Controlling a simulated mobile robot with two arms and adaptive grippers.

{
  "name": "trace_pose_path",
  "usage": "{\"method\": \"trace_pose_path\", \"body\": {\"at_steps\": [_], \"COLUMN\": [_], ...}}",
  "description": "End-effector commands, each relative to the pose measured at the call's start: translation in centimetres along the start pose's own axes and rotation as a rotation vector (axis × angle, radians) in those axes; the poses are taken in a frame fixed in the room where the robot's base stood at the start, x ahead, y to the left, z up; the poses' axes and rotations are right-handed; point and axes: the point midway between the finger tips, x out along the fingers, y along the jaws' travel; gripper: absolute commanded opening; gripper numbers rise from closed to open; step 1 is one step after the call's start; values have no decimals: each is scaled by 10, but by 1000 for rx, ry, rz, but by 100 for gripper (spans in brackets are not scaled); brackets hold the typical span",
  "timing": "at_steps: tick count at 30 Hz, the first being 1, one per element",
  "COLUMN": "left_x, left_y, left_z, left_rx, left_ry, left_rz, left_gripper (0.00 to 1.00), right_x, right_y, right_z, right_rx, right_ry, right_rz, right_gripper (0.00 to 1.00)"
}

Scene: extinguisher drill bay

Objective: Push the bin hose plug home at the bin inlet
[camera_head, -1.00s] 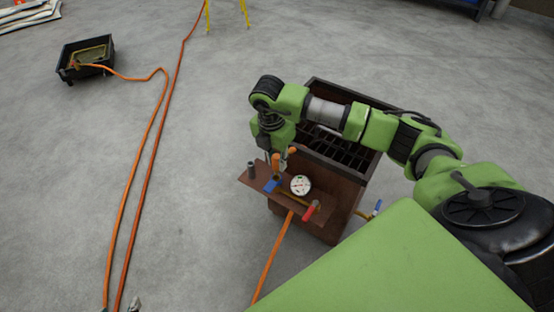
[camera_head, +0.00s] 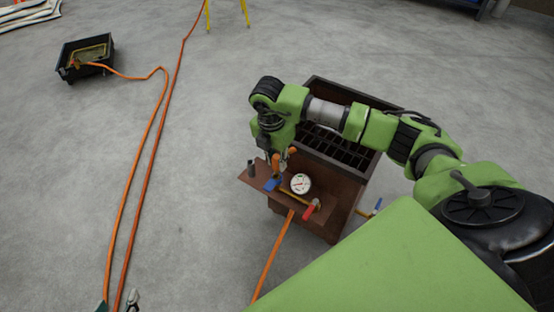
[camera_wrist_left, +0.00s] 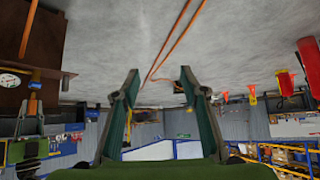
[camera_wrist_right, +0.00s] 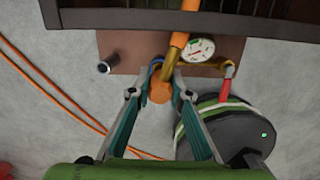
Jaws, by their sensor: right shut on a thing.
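My right gripper (camera_wrist_right: 160,78) is shut on an orange part, seemingly the bin hose plug (camera_wrist_right: 158,92), over the brown shelf (camera_wrist_right: 123,48) of the bin. The bin (camera_head: 345,205) is a brown box with a dark grille. The shelf carries brass pipework (camera_wrist_right: 203,66) with a white gauge (camera_head: 300,184) and a red handle (camera_head: 309,210). The inlet end is mostly hidden by the fingers; I cannot tell how deep the plug sits. My left gripper (camera_wrist_left: 160,75) is open and empty, at the bottom left edge of the head view (camera_head: 119,305).
A dark stub (camera_head: 251,169) stands at the shelf's left end. An orange hose (camera_head: 273,254) drops from beneath the shelf. Long orange hoses (camera_head: 152,165) cross the floor at left, one reaching a black tub (camera_head: 74,69). A yellow stand (camera_head: 207,14) is at the back. Floor between hoses and bin is clear.

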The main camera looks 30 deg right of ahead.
Motion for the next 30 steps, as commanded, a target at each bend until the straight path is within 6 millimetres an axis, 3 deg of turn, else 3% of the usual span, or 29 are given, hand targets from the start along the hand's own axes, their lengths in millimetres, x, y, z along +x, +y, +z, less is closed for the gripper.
{"method": "trace_pose_path", "body": {"at_steps": [14,30], "left_x": [0,-3], "left_y": [0,-1], "left_z": [0,15], "left_rx": [0,-1], "left_ry": [-6,-68], "left_rz": [0,-3], "left_gripper": [40,40], "right_x": [0,0], "right_y": [0,0], "right_z": [0,0], "right_rx": [0,0], "right_ry": [0,0], "right_rz": [0,0], "right_gripper": [0,0]}}
